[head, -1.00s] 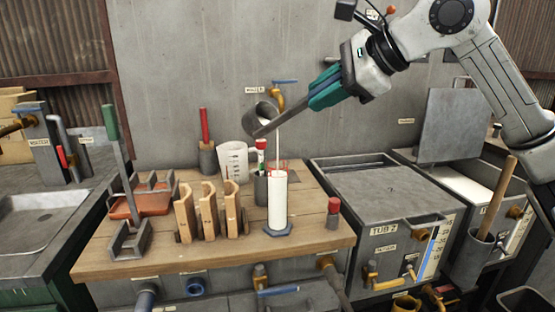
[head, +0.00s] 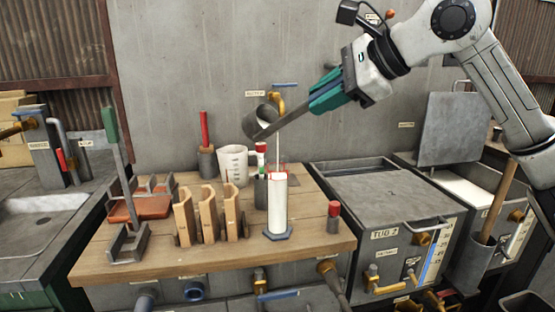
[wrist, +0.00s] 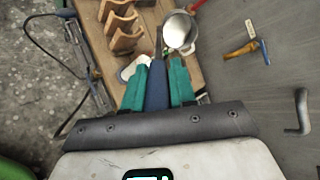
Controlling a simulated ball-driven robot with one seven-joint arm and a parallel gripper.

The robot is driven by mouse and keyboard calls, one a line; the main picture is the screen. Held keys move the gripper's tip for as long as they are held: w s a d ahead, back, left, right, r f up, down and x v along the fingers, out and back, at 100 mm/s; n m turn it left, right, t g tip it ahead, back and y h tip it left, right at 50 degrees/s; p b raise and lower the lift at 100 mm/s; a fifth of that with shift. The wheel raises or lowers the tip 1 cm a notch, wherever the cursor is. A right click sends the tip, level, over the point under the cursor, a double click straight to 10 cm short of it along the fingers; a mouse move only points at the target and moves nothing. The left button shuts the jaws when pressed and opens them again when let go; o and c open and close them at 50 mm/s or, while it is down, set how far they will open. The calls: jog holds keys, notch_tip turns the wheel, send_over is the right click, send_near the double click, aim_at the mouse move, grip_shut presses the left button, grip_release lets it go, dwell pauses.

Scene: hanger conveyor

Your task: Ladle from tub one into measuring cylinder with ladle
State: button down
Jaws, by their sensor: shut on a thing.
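My gripper (head: 330,92) has teal fingers shut on the handle of the grey ladle (head: 258,124). The dark handle also shows between the fingers in the wrist view (wrist: 157,88). The ladle's bowl is tilted above the workbench, with white liquid in it. A thin white stream falls from it towards the measuring cylinder (head: 278,208), which stands upright on a blue-grey base. The cylinder looks white nearly to its top, where red marks show. An open tub with white contents (head: 462,190) stands at the right; I cannot read a tub-one label.
A closed tub labelled TUB 2 (head: 385,205) stands right of the wooden bench (head: 180,262). A white jug (head: 232,165), wooden holders (head: 208,212) and a green-handled tool (head: 112,140) stand left of the cylinder. A tap is on the wall behind.

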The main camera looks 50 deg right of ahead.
jog(key=shift+s+f+t+b, duration=0.4)
jog(key=shift+f+b, duration=0.3)
jog(key=shift+b, duration=1)
jog(key=shift+s+f+t+b, duration=0.25)
jog(key=shift+f+t+b, duration=0.35)
jog(key=shift+b, duration=1.05)
dwell(1.3)
jog(key=r+p, duration=0.1)
jog(key=p, duration=0.1)
jog(key=w+r+g+p, duration=0.1)
jog(key=p, duration=0.1)
jog(key=shift+r, duration=0.2)
jog(key=w+r+g+p, duration=0.1)
jog(key=r+p, duration=0.1)
jog(key=p, duration=0.2)
jog(key=w+r+g+p, duration=0.2)
jog(key=p, duration=0.3)
jog(key=shift+a+r, duration=0.15)
jog(key=shift+w+r+g+p, duration=0.15)
jog(key=shift+g+p, duration=0.2)
jog(key=shift+g, duration=0.05)
jog(key=shift+w, duration=0.1)
